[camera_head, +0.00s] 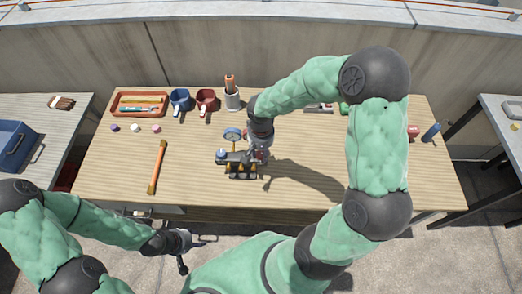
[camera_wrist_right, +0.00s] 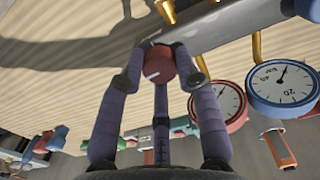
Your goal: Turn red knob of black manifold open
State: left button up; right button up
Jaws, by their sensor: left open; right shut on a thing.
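The black manifold (camera_head: 238,158) stands on the wooden table, with a blue-rimmed gauge (camera_head: 232,134) and brass fittings below its body. In the right wrist view the dark manifold body (camera_wrist_right: 225,22) runs across the top, with a red gauge (camera_wrist_right: 228,104) and a blue gauge (camera_wrist_right: 284,85) at right. The red knob (camera_wrist_right: 153,75), with a white mark, sits between the fingers of my right gripper (camera_wrist_right: 156,68), which is shut on it. In the head view my right gripper (camera_head: 261,150) largely hides the knob. My left gripper (camera_head: 184,250) is open and empty, off the table's front edge.
The table right of the manifold is mostly clear.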

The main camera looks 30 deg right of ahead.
jog(key=n+p, duration=0.1)
jog(key=n, duration=0.3)
jog(key=shift+n, duration=0.3)
jog(key=n+p, duration=0.1)
jog(key=n, duration=0.2)
jog(key=shift+n, duration=0.3)
jog(key=n+p, duration=0.2)
jog(key=n, duration=0.2)
jog(key=shift+n+p, duration=1.05)
jog(key=shift+n, duration=1.35)
jog(key=o, duration=1.1)
jog(key=shift+o, duration=0.2)
